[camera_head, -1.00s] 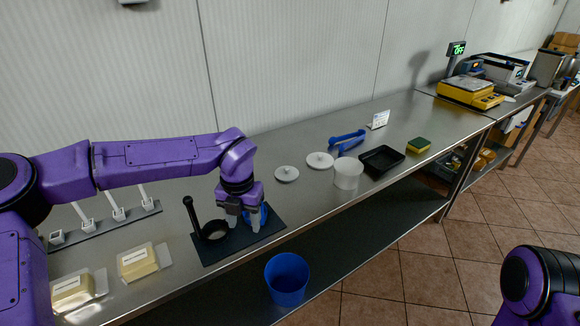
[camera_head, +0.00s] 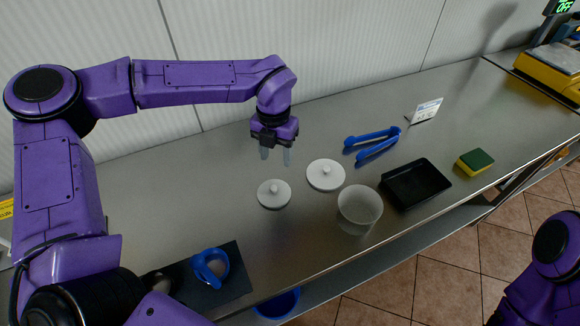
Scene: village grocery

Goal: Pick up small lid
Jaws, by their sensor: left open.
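The small lid (camera_head: 274,194) is a round white disc with a knob, lying flat on the steel counter. A larger white lid (camera_head: 325,175) lies beside it to the right. My left gripper (camera_head: 275,156) is open and empty, pointing down, above and behind the small lid in the picture. It is apart from the lid. Part of my right arm shows at the lower right, but its gripper is out of view.
A white tub (camera_head: 359,209), a black tray (camera_head: 416,185), blue tongs (camera_head: 373,142), a sponge (camera_head: 475,162) and a small sign (camera_head: 424,110) stand to the right. The counter left of the lids is clear.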

